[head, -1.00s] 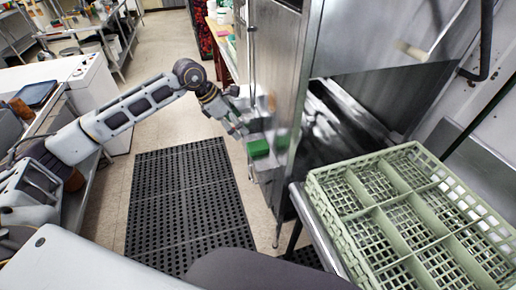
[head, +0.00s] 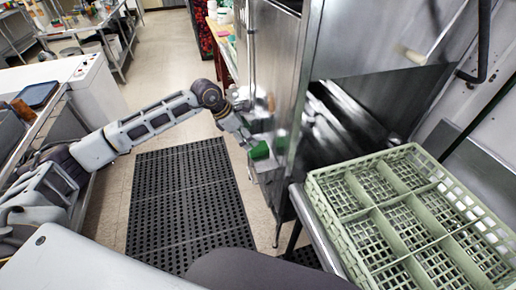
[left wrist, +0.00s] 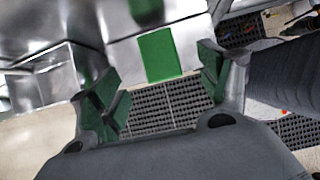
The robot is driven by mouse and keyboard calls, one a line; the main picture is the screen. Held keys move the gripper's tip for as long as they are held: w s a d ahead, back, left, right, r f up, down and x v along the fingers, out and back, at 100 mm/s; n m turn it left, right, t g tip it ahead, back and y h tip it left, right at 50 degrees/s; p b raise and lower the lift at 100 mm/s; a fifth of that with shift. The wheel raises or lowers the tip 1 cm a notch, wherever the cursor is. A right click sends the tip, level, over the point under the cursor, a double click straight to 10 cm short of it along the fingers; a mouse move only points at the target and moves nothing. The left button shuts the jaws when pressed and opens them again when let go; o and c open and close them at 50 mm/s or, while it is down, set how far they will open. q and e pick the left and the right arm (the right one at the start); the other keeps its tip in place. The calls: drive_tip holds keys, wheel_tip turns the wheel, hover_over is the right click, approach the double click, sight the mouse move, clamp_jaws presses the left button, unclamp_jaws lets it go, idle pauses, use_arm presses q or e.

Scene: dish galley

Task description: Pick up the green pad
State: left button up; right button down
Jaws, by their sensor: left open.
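The green pad (head: 259,150) is a small block on a small metal ledge at the side of the steel machine. In the left wrist view the green pad (left wrist: 159,55) lies flat on pale metal, centred between the fingers and a little beyond them. My left gripper (head: 245,137) is just above and beside the pad in the head view. In the left wrist view my left gripper (left wrist: 165,88) is open, its fingers apart with nothing between them. Whether the fingers touch the pad cannot be told. My right gripper is not in view.
The steel machine (head: 270,60) stands right beside my left gripper. A pale green dish rack (head: 345,228) sits on a counter at the right. A black rubber mat (head: 190,205) lies on the floor below. A white cabinet (head: 100,90) stands at the left.

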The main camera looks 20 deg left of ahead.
sight(258, 147)
use_arm(q)
drive_tip(key=shift+x, duration=1.1)
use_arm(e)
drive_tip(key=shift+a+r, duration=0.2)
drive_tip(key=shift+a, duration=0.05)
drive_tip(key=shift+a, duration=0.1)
use_arm(q)
drive_tip(key=shift+f, duration=0.1)
drive_tip(key=shift+w+d+f+p, duration=0.25)
drive_tip(key=shift+d+f+p, duration=0.1)
drive_tip(key=shift+f+p, duration=0.25)
drive_tip(key=x, duration=0.2)
drive_tip(key=shift+w+d+f+p, duration=0.1)
drive_tip(key=shift+f+p, duration=0.15)
drive_tip(key=shift+p, duration=0.1)
drive_tip(key=shift+w+d+f, duration=0.15)
drive_tip(key=shift+f, duration=0.35)
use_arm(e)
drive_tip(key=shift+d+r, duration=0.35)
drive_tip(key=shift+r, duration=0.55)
use_arm(q)
drive_tip(key=shift+c, duration=0.2)
drive_tip(key=c, duration=0.8)
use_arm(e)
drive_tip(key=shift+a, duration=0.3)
